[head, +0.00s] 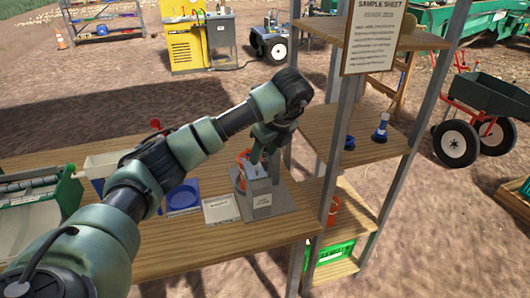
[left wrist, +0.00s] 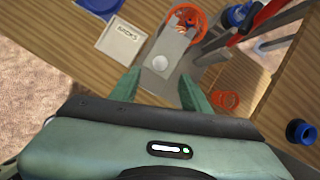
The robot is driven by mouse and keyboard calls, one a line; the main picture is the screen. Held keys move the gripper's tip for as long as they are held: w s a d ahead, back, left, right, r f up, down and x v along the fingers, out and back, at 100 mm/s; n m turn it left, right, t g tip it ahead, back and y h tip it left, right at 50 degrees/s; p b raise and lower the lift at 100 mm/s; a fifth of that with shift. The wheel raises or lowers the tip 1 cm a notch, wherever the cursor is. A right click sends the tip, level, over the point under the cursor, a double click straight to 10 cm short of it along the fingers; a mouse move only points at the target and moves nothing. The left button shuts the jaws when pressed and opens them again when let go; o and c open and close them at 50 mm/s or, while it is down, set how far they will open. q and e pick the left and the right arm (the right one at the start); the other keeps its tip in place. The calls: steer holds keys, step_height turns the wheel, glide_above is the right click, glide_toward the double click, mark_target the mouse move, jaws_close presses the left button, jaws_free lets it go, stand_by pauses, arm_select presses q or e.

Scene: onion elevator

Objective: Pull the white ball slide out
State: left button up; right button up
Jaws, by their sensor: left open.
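The grey metal stand (head: 262,198) with a label on its front is on the wooden table. In the left wrist view a small white round piece (left wrist: 160,63), like a ball, shows on the grey part, just beyond my fingertips. I cannot make out the slide itself. My left gripper (head: 264,158) is open above the stand, its fingers pointing down. In the left wrist view its two green fingers (left wrist: 160,86) are apart with nothing between them. My right gripper is not in view.
A white tray (head: 221,209) and a blue dish (head: 183,196) lie left of the stand. Shelf posts (head: 326,190) and a wooden shelf (head: 362,143) with blue pieces stand close on the right. A green machine (head: 35,205) is at the far left.

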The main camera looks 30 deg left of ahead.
mark_target(259, 165)
arm_select(q)
steer(key=p+x, duration=0.1)
steer(key=x, duration=0.5)
steer(key=shift+a+f+p, duration=0.15)
steer(key=shift+f+p, duration=0.15)
steer(key=shift+p, duration=0.1)
steer(key=shift+w+a+f, duration=0.1)
steer(key=shift+a+f, duration=0.05)
steer(key=shift+f, duration=0.35)
jaws_close()
steer(key=shift+s+d+r+p, duration=0.1)
steer(key=shift+s+d+p, duration=0.3)
steer(key=shift+s+d, duration=0.45)
steer(key=shift+s+d+p, duration=0.15)
steer(key=shift+s+d, duration=0.25)
steer(key=shift+d, duration=0.2)
steer(key=shift+s+d+p, duration=0.15)
steer(key=shift+s+d, duration=0.25)
steer(key=shift+d, duration=0.15)
steer(key=shift+o, duration=0.2)
jaws_free()
